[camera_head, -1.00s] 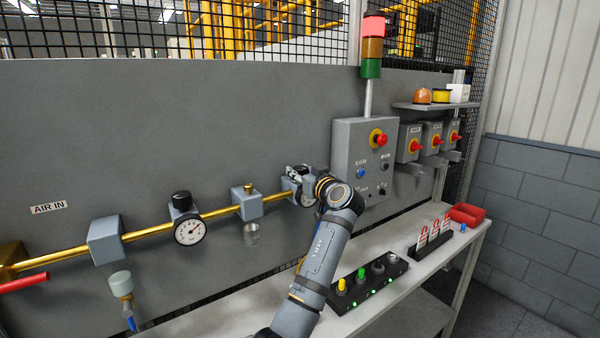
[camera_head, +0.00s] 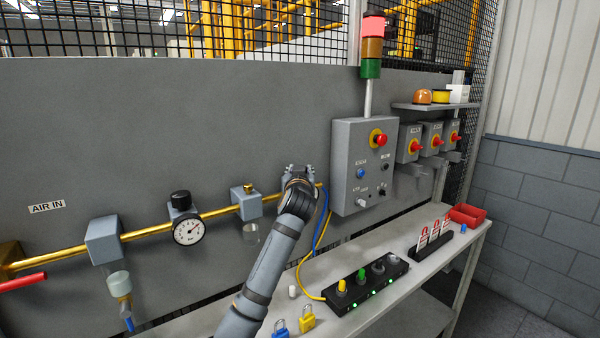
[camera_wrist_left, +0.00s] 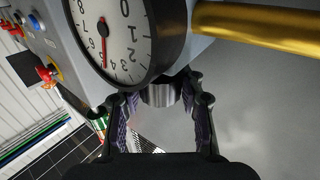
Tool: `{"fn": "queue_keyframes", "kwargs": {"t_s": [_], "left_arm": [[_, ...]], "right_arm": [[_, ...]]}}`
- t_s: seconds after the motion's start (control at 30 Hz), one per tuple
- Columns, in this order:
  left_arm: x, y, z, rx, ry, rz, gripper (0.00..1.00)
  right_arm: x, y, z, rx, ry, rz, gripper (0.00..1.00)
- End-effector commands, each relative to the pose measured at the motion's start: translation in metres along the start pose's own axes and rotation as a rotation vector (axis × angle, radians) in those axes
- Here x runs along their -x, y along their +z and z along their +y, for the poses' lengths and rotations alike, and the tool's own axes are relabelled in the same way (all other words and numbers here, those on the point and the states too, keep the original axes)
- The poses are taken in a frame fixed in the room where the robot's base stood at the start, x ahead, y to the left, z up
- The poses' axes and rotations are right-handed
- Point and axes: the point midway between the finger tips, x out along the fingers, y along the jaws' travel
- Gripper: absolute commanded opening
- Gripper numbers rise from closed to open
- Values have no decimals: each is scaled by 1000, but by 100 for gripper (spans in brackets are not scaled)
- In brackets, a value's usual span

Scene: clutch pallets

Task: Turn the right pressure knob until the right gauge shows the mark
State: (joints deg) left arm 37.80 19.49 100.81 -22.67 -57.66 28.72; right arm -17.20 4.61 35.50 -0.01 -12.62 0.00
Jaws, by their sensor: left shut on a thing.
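My left gripper (camera_head: 299,172) is at the right end of the brass pipe, over the right regulator. In the head view my arm hides this gauge. My right gripper is not in view.
The left gauge (camera_head: 189,230), with its black knob (camera_head: 181,200), sits further left on the brass pipe (camera_head: 222,211). A control box (camera_head: 352,150) stands close to the right of my gripper. Padlocks (camera_head: 307,318) and a black button strip (camera_head: 367,283) are on the bench below.

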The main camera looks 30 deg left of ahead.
Motion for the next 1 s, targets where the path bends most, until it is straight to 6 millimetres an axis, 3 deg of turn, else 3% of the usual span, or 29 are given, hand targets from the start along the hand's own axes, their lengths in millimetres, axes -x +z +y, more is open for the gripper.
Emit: {"fn": "queue_keyframes", "kwargs": {"t_s": [0.4,0.93,0.97,1.0], "left_arm": [[0,1,-1,-4,176,-2,6],[0,2,0,-1,199,-5,6],[0,2,0,0,199,-5,41],[0,2,0,0,199,-5,47]], "right_arm": [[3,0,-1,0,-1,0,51],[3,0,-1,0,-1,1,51],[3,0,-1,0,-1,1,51],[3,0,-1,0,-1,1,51]]}}
